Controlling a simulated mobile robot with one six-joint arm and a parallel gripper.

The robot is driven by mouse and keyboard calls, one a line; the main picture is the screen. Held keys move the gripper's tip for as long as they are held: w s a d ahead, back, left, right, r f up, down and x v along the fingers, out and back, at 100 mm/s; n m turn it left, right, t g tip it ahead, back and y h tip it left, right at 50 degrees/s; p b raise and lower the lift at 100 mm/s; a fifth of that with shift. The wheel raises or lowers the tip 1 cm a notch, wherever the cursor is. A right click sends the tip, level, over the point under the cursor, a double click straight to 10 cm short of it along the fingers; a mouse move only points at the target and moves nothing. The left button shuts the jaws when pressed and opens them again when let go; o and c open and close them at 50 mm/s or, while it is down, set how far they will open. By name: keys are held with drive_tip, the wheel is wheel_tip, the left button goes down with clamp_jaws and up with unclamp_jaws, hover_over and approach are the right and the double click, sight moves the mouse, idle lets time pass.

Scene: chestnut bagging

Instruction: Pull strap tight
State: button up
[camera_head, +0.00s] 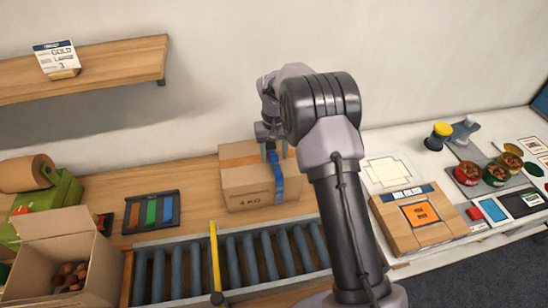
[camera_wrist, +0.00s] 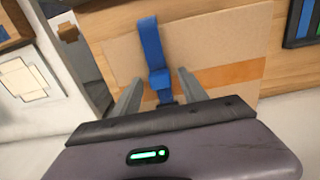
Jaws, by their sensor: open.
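A blue strap (camera_head: 277,178) runs down the side of a closed cardboard box (camera_head: 247,187) marked 4 KG on the wooden bench. In the wrist view the strap (camera_wrist: 152,48) hangs across the cardboard and passes between my fingers, with a folded part and a dark piece at its lower end. My gripper (camera_wrist: 157,88) is open, one finger on each side of the strap. In the head view my gripper (camera_head: 270,148) is at the top of the box, partly hidden by my arm. I cannot tell whether the fingers touch the box.
A roller conveyor (camera_head: 240,262) with a yellow bar (camera_head: 214,255) lies in front of the box. A strap rack (camera_head: 152,211) sits left. An open carton (camera_head: 62,250) of chestnuts stands front left. A shelf (camera_head: 110,68) is above.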

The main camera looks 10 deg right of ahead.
drive_tip(key=shift+f, duration=0.35)
clamp_jaws()
idle(1.2)
